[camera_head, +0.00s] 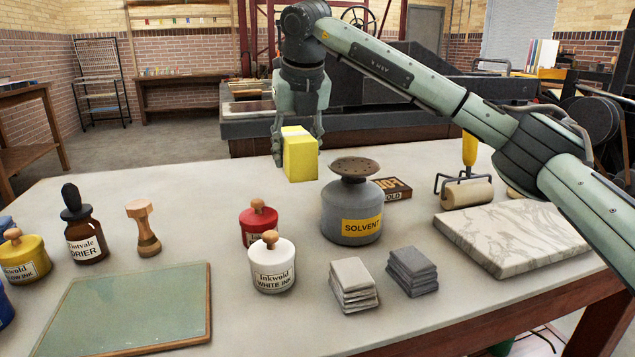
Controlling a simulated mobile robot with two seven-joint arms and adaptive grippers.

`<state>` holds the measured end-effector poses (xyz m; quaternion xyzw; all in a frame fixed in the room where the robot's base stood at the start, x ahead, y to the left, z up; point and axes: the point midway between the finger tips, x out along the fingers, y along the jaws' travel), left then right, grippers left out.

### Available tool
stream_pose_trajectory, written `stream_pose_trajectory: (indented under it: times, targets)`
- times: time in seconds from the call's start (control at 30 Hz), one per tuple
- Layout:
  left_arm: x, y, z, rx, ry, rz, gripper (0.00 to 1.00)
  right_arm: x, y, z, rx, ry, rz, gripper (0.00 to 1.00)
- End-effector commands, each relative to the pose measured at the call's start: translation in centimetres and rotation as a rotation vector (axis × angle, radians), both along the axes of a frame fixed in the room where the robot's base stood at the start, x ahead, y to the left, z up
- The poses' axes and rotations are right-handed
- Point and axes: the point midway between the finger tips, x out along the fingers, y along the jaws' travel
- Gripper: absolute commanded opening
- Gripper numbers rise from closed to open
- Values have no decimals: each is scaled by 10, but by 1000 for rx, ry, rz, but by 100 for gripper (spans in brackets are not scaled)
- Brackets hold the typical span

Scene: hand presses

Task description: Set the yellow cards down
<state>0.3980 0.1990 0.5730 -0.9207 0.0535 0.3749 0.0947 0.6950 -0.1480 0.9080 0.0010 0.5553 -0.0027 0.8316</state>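The yellow cards (300,160) form a thick block near the far edge of the table, behind and left of the solvent can. My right gripper (297,140) points down from above with its fingers on either side of the block and is shut on it. I cannot tell for sure whether the block's underside touches the table or hangs just above it. A white card stack (354,284) and a grey card stack (412,271) lie at the table's front middle. My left gripper is not in view.
The grey solvent can (352,212) stands close to the yellow block. Red (259,222) and white (272,268) ink jars stand left of it. A marble slab (512,237) and a brayer (467,192) are at right. The table's far left (200,185) is clear.

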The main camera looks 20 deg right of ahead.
Motion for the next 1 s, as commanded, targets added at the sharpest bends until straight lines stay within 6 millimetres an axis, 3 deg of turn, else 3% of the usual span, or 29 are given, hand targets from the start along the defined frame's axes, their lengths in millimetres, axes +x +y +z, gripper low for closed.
stream_pose_trajectory:
  times: [0.1, 0.3, 0.43, 0.67, 1.0]
  targets:
    - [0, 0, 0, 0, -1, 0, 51, 9, -24, -14, 1, 0, -3, 0]
    - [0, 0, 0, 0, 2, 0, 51, 16, -42, -26, 2, -1, 1, 0]
    - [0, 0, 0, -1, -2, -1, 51, 17, -44, -35, 1, -1, 3, 0]
    - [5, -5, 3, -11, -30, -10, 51, 16, -44, -66, 1, 0, 1, 0]
    - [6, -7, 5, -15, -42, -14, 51, 16, -43, -68, 1, -2, 2, 0]
